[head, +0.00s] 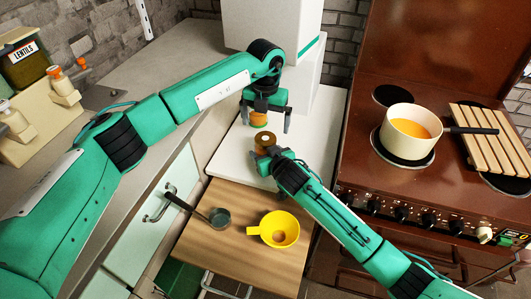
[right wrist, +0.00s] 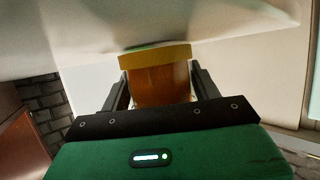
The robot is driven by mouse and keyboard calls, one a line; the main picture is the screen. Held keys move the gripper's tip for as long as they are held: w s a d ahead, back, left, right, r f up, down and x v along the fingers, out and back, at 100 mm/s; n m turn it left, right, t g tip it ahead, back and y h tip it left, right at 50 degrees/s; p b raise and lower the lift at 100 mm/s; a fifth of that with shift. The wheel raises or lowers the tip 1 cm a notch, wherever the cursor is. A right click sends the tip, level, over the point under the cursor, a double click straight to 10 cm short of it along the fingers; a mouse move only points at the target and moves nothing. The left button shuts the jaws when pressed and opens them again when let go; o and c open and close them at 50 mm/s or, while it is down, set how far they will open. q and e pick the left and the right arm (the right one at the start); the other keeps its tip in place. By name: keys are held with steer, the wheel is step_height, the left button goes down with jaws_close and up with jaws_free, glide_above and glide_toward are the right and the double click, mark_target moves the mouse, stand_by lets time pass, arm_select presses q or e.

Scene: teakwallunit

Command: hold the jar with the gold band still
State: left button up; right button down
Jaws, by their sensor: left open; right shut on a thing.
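The jar with the gold band (head: 265,138) stands on the white counter, seen from above with a gold ring and a dark centre. In the right wrist view its amber body and gold band (right wrist: 155,57) show between my right fingers. My right gripper (head: 266,155) is shut on this jar from the near side. My left gripper (head: 266,118) points down just behind the jar, its fingers spread wide. An orange-brown round thing (head: 259,118) shows between the left fingers; I cannot tell whether it touches them. The right wrist view does not clearly show the left gripper.
A stove at right carries a pot (head: 393,148) and a slatted rack (head: 480,137). A lentils jar (head: 27,65) stands far left. White boxes (head: 303,75) rise behind.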

arm_select(q)
step_height(320, 180, up, 11)
stand_by(0.3)
arm_select(e)
steer(key=shift+c, duration=1.3)
jaws_free()
steer(key=shift+v, duration=3.7)
